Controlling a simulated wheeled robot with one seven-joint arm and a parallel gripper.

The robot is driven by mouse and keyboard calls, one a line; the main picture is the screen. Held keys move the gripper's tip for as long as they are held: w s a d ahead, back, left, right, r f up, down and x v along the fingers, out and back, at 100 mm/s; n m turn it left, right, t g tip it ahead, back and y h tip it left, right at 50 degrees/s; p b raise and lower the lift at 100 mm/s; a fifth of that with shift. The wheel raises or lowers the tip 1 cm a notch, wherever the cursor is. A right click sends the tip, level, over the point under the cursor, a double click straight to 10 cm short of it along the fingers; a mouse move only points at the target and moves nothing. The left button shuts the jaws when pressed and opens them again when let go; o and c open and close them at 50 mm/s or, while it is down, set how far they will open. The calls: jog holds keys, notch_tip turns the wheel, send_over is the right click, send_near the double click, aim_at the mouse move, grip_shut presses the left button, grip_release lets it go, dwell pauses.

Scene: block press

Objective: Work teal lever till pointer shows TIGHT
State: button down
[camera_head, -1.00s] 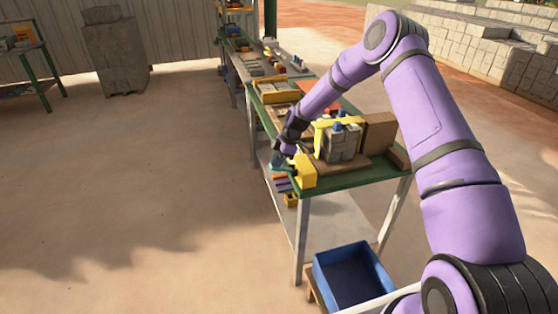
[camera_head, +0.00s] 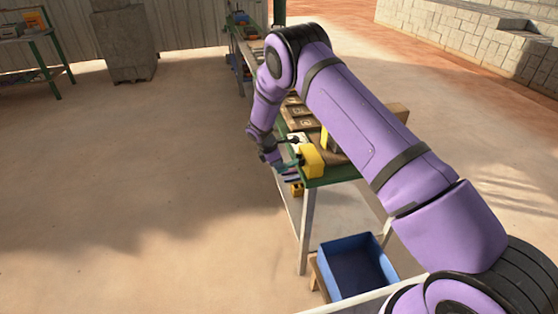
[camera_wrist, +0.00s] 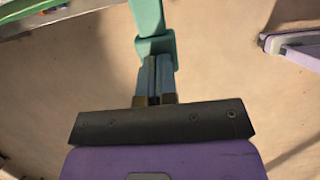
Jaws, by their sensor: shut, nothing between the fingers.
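The teal lever (camera_head: 288,165) sticks out to the left of a yellow housing (camera_head: 313,161) at the near end of the green-topped bench. In the wrist view the lever (camera_wrist: 149,18) comes down from the top and ends in a wider teal block (camera_wrist: 155,46). My gripper (camera_head: 274,160) is beside the lever in the head view. In the wrist view its fingers (camera_wrist: 154,64) are shut and empty, with tips right at the teal block; whether they touch it I cannot tell. The pointer and any TIGHT mark are not visible; my arm hides much of the press.
A blue bin (camera_head: 352,238) stands low at the bench's near end. Brown trays (camera_head: 298,112) lie farther along the bench. A small yellow object (camera_head: 296,189) is on the lower level below the housing. The floor left of the bench is clear.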

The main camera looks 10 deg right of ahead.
jog(key=shift+d+f+h, duration=0.1)
jog(key=shift+f+h, duration=0.65)
jog(key=shift+h, duration=0.05)
jog(key=shift+s+f, duration=0.1)
jog(key=v, duration=1.4)
jog(key=shift+r, duration=0.3)
jog(key=shift+d, duration=0.1)
dwell(0.8)
